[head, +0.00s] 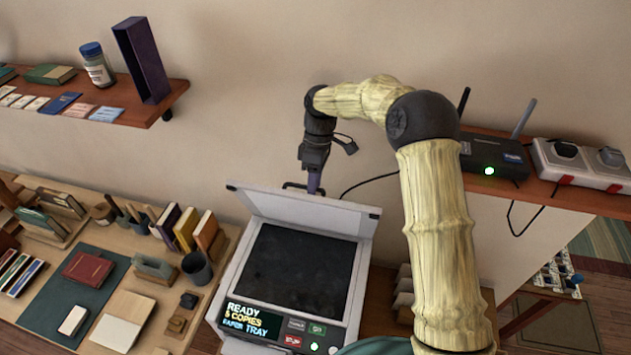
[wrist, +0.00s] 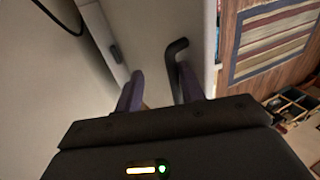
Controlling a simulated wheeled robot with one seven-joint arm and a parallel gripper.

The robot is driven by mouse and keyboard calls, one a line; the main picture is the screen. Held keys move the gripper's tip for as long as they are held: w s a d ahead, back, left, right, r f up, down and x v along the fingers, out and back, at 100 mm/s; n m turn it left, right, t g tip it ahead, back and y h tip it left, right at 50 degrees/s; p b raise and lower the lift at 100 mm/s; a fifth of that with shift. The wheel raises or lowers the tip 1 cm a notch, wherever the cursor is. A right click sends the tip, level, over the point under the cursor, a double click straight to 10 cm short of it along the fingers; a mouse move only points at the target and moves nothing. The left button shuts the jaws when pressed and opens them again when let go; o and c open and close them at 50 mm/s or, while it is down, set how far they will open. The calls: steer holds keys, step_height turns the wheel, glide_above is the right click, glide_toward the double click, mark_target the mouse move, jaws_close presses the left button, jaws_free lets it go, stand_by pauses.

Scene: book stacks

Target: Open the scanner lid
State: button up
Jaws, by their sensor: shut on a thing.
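The scanner (head: 230,285) is a white-grey machine with a dark glass bed (head: 295,272) in full view. Its pale lid (head: 305,212) is raised and stands up steeply at the back, near the wall. My gripper (head: 315,188) is at the lid's top edge and is shut on the dark lid handle (head: 291,185). In the wrist view, the bent dark handle (wrist: 176,52) runs down between the purple fingers of my gripper (wrist: 162,82). The exact contact is partly hidden by the gripper body.
A desk (head: 215,265) with books and stationery stands to the left. A wall shelf (head: 165,95) is above it. A right-hand shelf (head: 560,196) holds a router (head: 495,158) and a power strip (head: 580,165) near my arm. The wall is close behind the lid.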

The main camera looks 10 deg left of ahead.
steer(key=b+v, duration=0.2)
steer(key=v, duration=0.5)
steer(key=shift+r+b, duration=0.25)
steer(key=shift+b, duration=0.1)
steer(key=shift+f, duration=0.1)
